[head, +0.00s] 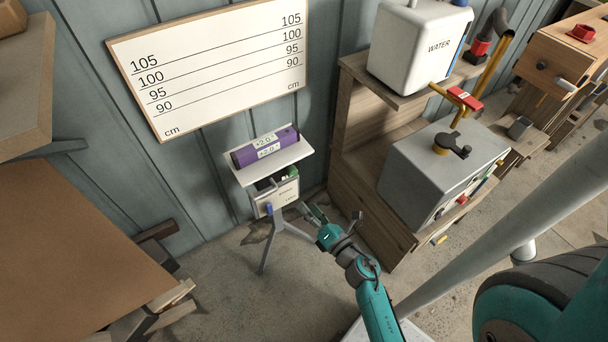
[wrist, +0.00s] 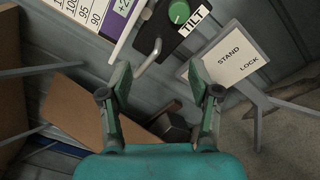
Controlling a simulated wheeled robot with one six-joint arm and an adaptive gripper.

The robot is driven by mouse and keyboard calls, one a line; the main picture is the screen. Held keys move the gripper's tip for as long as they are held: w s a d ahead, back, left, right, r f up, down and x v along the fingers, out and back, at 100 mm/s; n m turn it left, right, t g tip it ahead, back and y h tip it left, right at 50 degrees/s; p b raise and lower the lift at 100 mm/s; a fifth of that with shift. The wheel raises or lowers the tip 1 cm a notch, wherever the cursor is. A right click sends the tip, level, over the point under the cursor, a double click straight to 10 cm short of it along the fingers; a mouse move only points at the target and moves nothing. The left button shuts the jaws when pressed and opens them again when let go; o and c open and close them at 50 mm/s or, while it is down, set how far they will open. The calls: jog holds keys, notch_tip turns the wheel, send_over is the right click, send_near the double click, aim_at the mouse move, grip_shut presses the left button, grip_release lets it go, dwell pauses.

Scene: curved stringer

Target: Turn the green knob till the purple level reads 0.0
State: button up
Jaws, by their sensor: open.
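The purple level (head: 265,147) lies on a white shelf on the stand, and its displays read +2.0. Its end also shows in the wrist view (wrist: 121,8). The green knob (wrist: 179,12) sits on a dark panel beside a TILT label (wrist: 195,16), near the top edge of the wrist view. In the head view the green knob (head: 291,173) is a small green patch under the shelf. My gripper (wrist: 160,78) is open and empty, with its fingers apart. The knob is beyond the fingertips, not between them. In the head view my gripper (head: 331,214) is right of the stand.
A bent metal handle (wrist: 149,60) hangs left of the knob. A STAND LOCK plate (wrist: 229,54) is to its right. The stand's tripod legs (head: 267,250) spread over the floor. A wooden shelf unit (head: 371,207) stands close on the right; a brown table (head: 70,240) is at left.

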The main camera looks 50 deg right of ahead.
jog(key=n, duration=0.2)
send_near(294, 174)
jog(key=w, duration=0.3)
jog(key=w+d, duration=0.1)
jog(key=w, duration=0.4)
jog(key=shift+w+d, duration=0.35)
jog(key=shift+w, duration=0.05)
jog(key=shift+c, duration=0.2)
jog(key=c, duration=1.1)
